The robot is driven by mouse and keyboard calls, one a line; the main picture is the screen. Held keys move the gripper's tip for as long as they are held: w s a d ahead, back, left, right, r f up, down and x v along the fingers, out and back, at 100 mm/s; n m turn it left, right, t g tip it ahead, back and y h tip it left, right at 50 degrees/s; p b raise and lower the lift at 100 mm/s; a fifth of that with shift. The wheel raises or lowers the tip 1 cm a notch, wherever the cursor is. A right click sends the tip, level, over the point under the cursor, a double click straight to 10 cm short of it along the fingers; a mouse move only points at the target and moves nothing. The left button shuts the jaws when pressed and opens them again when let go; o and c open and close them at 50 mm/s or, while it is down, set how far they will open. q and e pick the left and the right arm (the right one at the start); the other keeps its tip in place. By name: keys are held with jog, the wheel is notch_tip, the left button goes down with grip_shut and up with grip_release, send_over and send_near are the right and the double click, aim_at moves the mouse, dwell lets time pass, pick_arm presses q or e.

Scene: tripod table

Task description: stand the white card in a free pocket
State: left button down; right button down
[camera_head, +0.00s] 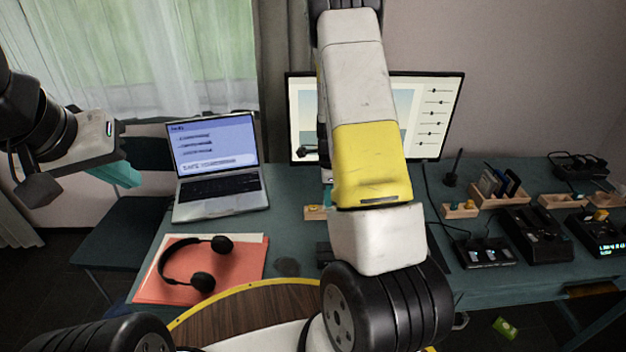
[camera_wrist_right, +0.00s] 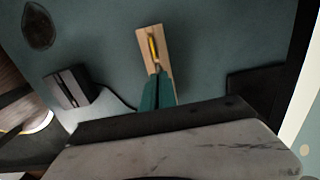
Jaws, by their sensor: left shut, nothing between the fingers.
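A wooden rack (camera_head: 486,203) at the right of the desk holds several upright thin cards (camera_head: 502,182), dark and pale. I cannot make out for certain a white card or which pockets are free. My left gripper (camera_head: 126,175), with teal fingers, is shut and empty, left of the laptop and far from the rack.
A laptop (camera_head: 217,187), a red folder (camera_head: 235,266) with black headphones (camera_head: 201,282), and a monitor (camera_head: 440,105) are on the desk. Black devices (camera_head: 537,234) and small wooden blocks (camera_head: 460,211) crowd the right side. A green-yellow packet (camera_head: 505,327) lies on the floor.

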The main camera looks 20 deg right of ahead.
jog(key=shift+f, duration=0.65)
jog(key=c, duration=1.6)
grip_release()
notch_tip(320, 180, up, 8)
jog(key=shift+f, duration=0.1)
